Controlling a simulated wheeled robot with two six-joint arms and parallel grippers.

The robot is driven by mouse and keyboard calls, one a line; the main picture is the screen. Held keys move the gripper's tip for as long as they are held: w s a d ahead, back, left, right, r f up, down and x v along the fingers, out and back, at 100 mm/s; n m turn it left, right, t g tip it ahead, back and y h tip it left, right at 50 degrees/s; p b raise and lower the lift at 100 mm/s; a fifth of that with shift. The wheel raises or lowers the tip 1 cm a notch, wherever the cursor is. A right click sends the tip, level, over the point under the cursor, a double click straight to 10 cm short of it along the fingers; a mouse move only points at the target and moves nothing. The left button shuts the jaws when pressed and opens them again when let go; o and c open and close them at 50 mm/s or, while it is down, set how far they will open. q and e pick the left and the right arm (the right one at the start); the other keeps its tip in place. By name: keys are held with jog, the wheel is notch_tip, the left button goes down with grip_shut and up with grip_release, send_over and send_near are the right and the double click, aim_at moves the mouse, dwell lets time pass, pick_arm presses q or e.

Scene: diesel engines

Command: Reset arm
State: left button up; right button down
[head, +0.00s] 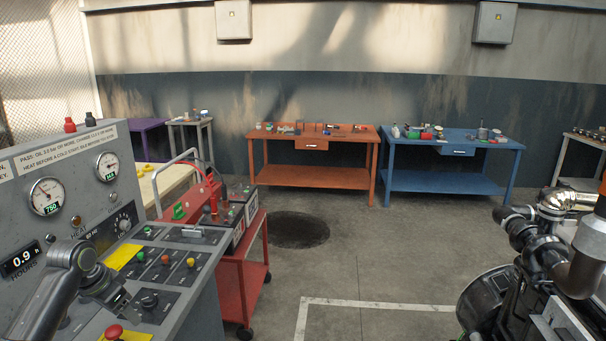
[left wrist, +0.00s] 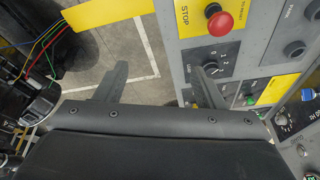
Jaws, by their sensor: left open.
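My left arm comes in at the lower left of the head view, with its dark left gripper (head: 112,293) over the sloping control panel (head: 185,262). In the left wrist view the left gripper (left wrist: 160,76) has its two fingers wide apart with nothing between them. The red stop button (left wrist: 219,22) on its yellow plate lies beyond the right finger, close to a black rotary knob (left wrist: 212,70). I cannot tell whether the right finger touches the panel. My right gripper is in neither view.
The gauge panel (head: 70,190) rises at the left. A red cart (head: 252,270) stands beside the console. An engine (head: 540,270) is at the right. An orange bench (head: 312,178) and a blue bench (head: 450,182) stand along the wall. The floor between is clear.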

pick_arm(q)
jog(key=s+d+f+y, duration=0.1)
jog(key=s+d+f, duration=0.3)
jog(key=s+f, duration=0.4)
jog(key=s+d+f, duration=0.5)
jog(key=s+f, duration=0.2)
jog(key=s, duration=0.1)
jog(key=s+d+n+y, duration=0.1)
jog(key=s+d+n, duration=0.15)
jog(key=s, duration=0.85)
jog(key=s+d+n+y, duration=0.1)
jog(key=s+d+n, duration=0.15)
jog(key=s, duration=0.75)
notch_tip(320, 180, down, 29)
jog(key=a+g+b, duration=0.1)
jog(key=a+b, duration=0.1)
jog(key=b, duration=0.3)
jog(key=s+f+b, duration=0.2)
jog(key=s+f, duration=0.6)
jog(key=f, duration=0.2)
jog(key=s+d+f+g+h+b, duration=0.1)
jog(key=s+f+b, duration=0.2)
jog(key=s+f, duration=0.5)
notch_tip(320, 180, down, 3)
jog(key=shift+r, duration=0.1)
pick_arm(e)
notch_tip(320, 180, down, 10)
jog(key=s, duration=0.1)
jog(key=shift+d, duration=0.4)
